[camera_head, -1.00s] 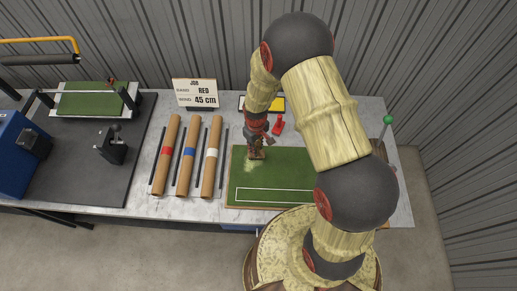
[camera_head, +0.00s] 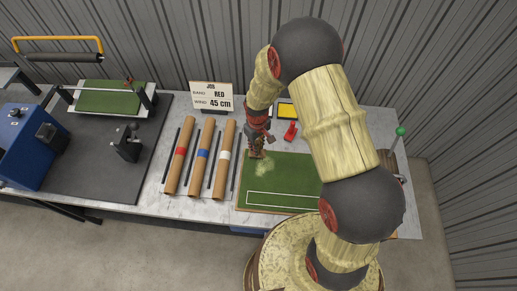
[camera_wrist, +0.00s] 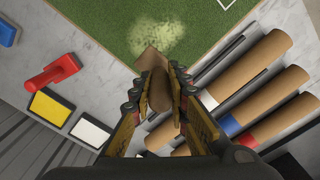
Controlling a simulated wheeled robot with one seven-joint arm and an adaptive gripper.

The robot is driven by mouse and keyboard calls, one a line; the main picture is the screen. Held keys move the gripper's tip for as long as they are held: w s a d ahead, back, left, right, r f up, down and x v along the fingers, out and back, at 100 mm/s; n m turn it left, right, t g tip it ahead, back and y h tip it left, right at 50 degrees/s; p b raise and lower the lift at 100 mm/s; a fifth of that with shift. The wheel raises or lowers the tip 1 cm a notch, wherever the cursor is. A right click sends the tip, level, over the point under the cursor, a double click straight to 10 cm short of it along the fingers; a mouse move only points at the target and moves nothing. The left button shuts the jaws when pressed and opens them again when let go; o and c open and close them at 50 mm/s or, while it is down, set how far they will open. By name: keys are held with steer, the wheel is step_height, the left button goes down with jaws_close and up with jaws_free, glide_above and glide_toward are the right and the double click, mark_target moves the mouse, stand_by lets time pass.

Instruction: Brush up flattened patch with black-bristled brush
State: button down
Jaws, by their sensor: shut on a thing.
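The green turf (camera_head: 290,180) lies on the bench with a white outlined rectangle along its front. The flattened patch (camera_head: 265,168) is a pale, yellowish blotch near its back left corner. The patch also shows in the wrist view (camera_wrist: 160,36). My gripper (camera_head: 257,149) is at the turf's back left edge, just behind the patch. In the wrist view my gripper (camera_wrist: 158,88) is shut on a brown wooden piece, apparently the brush (camera_wrist: 152,60). Its bristles are hidden, and I cannot tell whether it touches the turf.
Three brown rolls (camera_head: 202,157) with red, blue and white bands lie left of the turf, with dark rods between. A red tool (camera_head: 290,131) and a yellow pad (camera_head: 287,110) lie behind it. A job sign (camera_head: 212,96) stands at the back. My arm hides the turf's right side.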

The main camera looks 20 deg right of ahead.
mark_target(258, 141)
steer(key=shift+r+p, duration=0.65)
steer(key=shift+r, duration=0.95)
steer(key=shift+d, duration=0.1)
